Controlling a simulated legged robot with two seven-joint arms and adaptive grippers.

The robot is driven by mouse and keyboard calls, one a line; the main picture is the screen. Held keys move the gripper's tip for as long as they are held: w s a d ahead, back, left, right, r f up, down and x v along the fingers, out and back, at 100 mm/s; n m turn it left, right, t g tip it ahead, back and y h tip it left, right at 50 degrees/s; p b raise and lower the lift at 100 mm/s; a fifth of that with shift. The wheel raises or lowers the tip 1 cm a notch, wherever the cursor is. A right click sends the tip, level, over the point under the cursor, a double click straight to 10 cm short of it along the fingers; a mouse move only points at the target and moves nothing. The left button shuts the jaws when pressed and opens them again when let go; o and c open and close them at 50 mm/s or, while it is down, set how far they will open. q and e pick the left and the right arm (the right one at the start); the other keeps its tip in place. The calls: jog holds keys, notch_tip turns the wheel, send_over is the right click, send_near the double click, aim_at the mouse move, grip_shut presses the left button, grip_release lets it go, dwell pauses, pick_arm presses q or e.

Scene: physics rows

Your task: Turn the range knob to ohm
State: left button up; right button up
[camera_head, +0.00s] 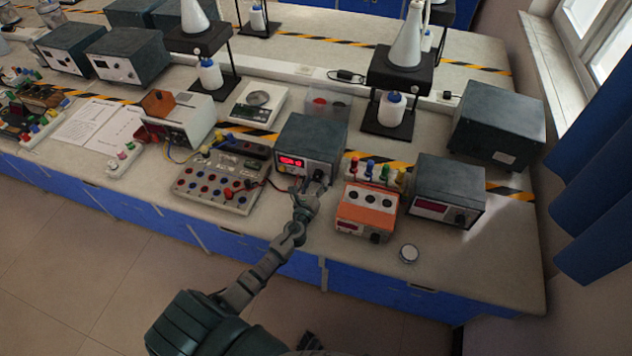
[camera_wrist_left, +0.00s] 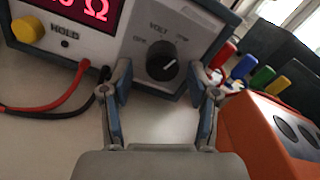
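The meter (camera_head: 311,143) is a dark-topped box with a light front and a lit red display, near the bench's front edge. In the left wrist view its display (camera_wrist_left: 82,8) is partly cut off and shows an ohm sign. Its round black range knob (camera_wrist_left: 163,61) has a white mark pointing up and right; VOLT is printed above it, and small labels at its upper left and upper right are hard to read. My left gripper (camera_wrist_left: 161,78) is open, one finger on each side of the knob; contact cannot be told.
Red and black leads run from the meter beside a yellow button (camera_wrist_left: 28,30). An orange-fronted box (camera_head: 368,207) stands close on the right, with coloured plugs behind it. A terminal board (camera_head: 222,180) lies left.

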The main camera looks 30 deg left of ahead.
pick_arm(q)
jog(key=shift+s+r, duration=0.1)
jog(key=v, duration=1.1)
jog(key=shift+s+d, duration=0.15)
jog(key=shift+s, duration=0.25)
